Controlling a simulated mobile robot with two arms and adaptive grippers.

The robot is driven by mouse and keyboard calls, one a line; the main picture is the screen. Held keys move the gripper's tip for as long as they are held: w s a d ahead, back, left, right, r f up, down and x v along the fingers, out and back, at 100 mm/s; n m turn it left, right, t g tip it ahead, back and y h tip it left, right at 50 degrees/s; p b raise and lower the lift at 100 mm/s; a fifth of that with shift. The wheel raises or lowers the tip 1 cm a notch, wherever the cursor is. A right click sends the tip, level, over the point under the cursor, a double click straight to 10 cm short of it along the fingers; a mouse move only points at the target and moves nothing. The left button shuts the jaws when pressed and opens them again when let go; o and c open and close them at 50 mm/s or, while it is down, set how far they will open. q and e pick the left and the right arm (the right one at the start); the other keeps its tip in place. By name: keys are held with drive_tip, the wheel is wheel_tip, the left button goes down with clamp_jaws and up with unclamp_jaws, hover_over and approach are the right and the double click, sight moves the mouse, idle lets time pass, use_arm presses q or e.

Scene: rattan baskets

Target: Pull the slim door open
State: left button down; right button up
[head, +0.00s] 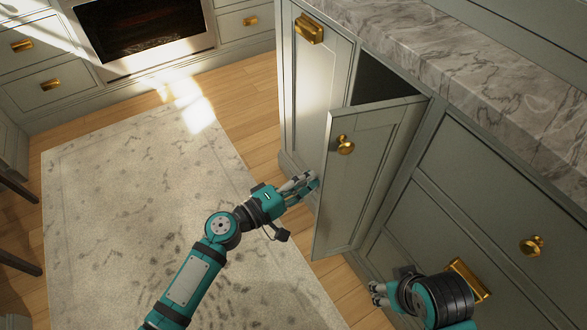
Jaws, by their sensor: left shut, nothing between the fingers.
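The slim door (371,190) is a narrow grey-green panel with a round brass knob (345,145). It stands partly open, its free edge swung out to the left, with a dark gap (380,82) behind its top. My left gripper (314,180) is shut and empty beside the door's free edge, below and left of the knob. I cannot tell if its fingertips touch the door. My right gripper (374,293) is low in front of the drawers, right of the door's bottom corner and clear of the knob. Its finger opening is unclear.
A marble counter (450,55) overhangs the cabinet. Left of the gap is another panel (318,85) with a brass handle (309,28). Drawers (490,230) with brass hardware are close to my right arm. A pale rug (130,190) covers open floor left.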

sight(321, 190)
use_arm(q)
drive_tip(key=s, duration=0.1)
drive_tip(key=s+n+t+y, duration=0.1)
drive_tip(key=s, duration=0.1)
drive_tip(key=shift+s+d+t, duration=0.15)
drive_tip(key=shift+d+t, duration=0.15)
drive_tip(key=shift+t, duration=0.1)
drive_tip(key=shift+s+d, duration=0.15)
drive_tip(key=shift+s, duration=0.35)
drive_tip(key=shift+s+d, duration=0.1)
drive_tip(key=shift+s, duration=0.2)
use_arm(e)
drive_tip(key=shift+w+a+f, duration=0.15)
drive_tip(key=shift+w+f, duration=0.05)
drive_tip(key=shift+s, duration=0.1)
